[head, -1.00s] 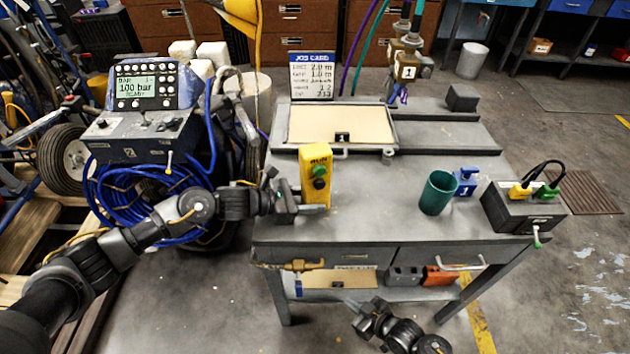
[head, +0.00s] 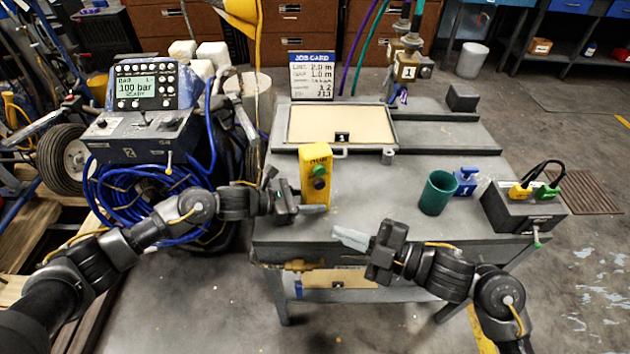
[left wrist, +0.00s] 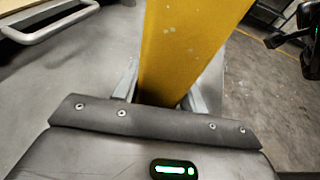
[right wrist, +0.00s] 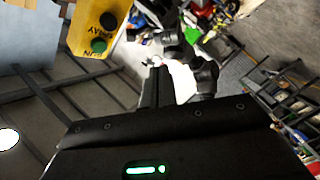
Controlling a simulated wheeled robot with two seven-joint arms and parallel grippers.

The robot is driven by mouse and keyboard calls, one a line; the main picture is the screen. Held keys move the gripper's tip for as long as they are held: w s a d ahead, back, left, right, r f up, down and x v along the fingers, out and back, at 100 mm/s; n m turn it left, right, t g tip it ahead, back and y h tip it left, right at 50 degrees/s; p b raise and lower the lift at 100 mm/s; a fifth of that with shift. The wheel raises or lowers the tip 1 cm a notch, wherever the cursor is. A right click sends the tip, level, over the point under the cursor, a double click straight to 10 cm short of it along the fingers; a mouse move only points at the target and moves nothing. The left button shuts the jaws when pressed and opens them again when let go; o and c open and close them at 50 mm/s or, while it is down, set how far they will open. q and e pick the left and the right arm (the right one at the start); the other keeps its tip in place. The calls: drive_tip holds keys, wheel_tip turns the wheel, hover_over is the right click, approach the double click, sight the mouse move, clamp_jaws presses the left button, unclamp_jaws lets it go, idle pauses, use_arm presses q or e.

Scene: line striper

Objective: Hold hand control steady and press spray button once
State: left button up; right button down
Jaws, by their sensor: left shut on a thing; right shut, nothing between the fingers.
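The yellow hand control (head: 316,187) stands upright near the front left of the grey table, with a green button (head: 318,170) above a black button (head: 319,184). My left gripper (head: 312,208) is shut on its lower part; the left wrist view shows the yellow body (left wrist: 185,45) between the fingers (left wrist: 162,98). My right gripper (head: 348,238) is shut and empty, in front of and to the right of the control, apart from it. The right wrist view shows the control upside down, its black button (right wrist: 113,19) and green button (right wrist: 98,46) uncovered.
A green cup (head: 438,193), a blue item (head: 465,181) and a grey box with yellow and green plugs (head: 522,208) stand on the right of the table. A framed panel (head: 341,125) lies behind the control. The table middle is clear.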

approach(306, 186)
drive_tip(key=shift+w+a+f, duration=0.1)
drive_tip(key=shift+a+f, duration=0.05)
drive_tip(key=shift+a, duration=1.5)
drive_tip(key=shift+w, duration=0.1)
idle(1.0)
drive_tip(key=shift+w+a, duration=0.15)
drive_tip(key=shift+w, duration=0.15)
drive_tip(key=shift+w+a, duration=0.15)
drive_tip(key=shift+w, duration=0.25)
idle(0.7)
drive_tip(key=shift+s+d, duration=0.3)
drive_tip(key=shift+s, duration=0.55)
drive_tip(key=s+d, duration=0.1)
drive_tip(key=s, duration=0.4)
drive_tip(key=shift+s+d, duration=0.4)
